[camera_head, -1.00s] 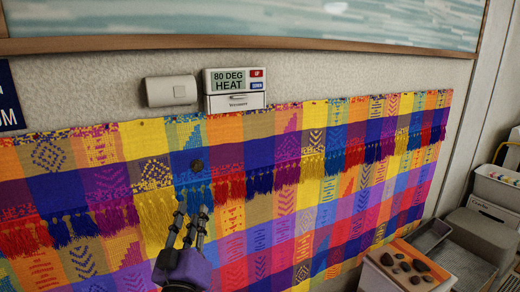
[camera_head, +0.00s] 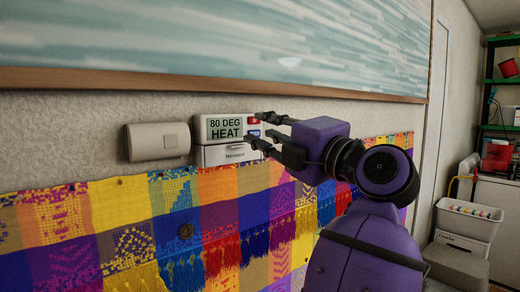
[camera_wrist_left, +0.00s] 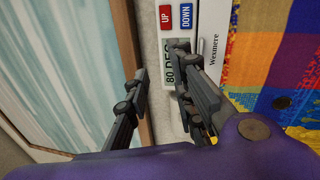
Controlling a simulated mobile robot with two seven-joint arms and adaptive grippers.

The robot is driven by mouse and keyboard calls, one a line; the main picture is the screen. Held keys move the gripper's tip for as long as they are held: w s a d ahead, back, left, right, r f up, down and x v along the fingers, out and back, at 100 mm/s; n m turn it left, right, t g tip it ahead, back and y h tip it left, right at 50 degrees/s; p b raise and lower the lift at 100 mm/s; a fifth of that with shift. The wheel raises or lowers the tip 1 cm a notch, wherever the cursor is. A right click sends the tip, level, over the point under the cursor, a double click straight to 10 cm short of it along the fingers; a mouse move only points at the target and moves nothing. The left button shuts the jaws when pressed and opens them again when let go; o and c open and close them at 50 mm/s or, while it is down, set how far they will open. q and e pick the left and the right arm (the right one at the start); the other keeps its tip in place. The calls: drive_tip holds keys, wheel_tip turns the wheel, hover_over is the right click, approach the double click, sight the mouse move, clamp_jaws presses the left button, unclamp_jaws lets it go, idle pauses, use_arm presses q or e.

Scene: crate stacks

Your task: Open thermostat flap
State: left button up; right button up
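A white thermostat (camera_head: 204,130) is on the wall, reading "80 DEG HEAT", with a red UP and a blue DOWN button at its right. Its flap (camera_head: 222,155), the lower white panel with the maker's name, looks shut. The flap also shows in the left wrist view (camera_wrist_left: 209,62). My left gripper (camera_head: 257,128) is open and empty at the thermostat's right side, its fingers pointing left across the buttons. In the left wrist view, one finger of my left gripper (camera_wrist_left: 158,62) overlaps the display and the other is over the wall. Contact cannot be told. My right gripper is not in view.
A white cylindrical fixture (camera_head: 158,141) is on the wall left of the thermostat. A framed picture (camera_head: 220,40) is close above, and a colourful woven hanging (camera_head: 110,225) is below. A white bin (camera_head: 468,218) and green shelves (camera_head: 490,70) stand at the right.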

use_arm(q)
drive_tip(key=m+g+h, duration=0.1)
drive_tip(key=g, duration=0.1)
approach(240, 147)
drive_tip(key=p+x, duration=0.1)
drive_tip(key=x, duration=0.6)
drive_tip(key=shift+s+a+r, duration=0.1)
drive_tip(key=shift+s+a, duration=0.05)
drive_tip(key=shift+w+a+m, duration=0.3)
drive_tip(key=shift+w, duration=0.3)
clamp_jaws()
